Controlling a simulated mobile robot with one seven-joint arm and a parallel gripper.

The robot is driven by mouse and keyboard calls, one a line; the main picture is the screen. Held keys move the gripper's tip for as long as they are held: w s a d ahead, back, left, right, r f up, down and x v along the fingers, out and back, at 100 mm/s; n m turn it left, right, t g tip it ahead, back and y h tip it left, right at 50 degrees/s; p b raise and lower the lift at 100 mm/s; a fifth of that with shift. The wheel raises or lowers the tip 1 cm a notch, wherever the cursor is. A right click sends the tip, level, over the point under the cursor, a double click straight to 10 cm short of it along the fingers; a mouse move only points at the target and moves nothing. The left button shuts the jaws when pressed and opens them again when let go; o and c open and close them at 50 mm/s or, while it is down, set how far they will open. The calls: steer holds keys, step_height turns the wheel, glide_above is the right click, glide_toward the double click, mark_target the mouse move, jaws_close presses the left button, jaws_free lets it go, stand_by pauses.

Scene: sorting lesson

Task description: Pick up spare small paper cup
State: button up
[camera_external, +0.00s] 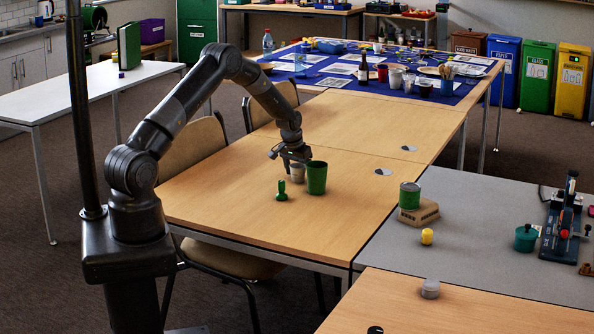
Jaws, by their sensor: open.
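A small pale paper cup (298,173) stands upright on the wooden table, just left of a taller green cup (317,178). My gripper (291,162) is above the table, with its fingers at the rim of the pale cup. The gripper is open. I cannot tell from this view whether a finger is inside the cup or touches it. The gripper partly hides the top of the pale cup.
A green stamp-like object (281,190) stands in front of the cups, to their left. A green can (410,196) on a wooden block (418,214) and a yellow piece (427,237) stand on the grey table (475,250).

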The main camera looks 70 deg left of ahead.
steer(key=shift+c, duration=0.4)
steer(key=c, duration=1)
steer(key=shift+o, duration=0.2)
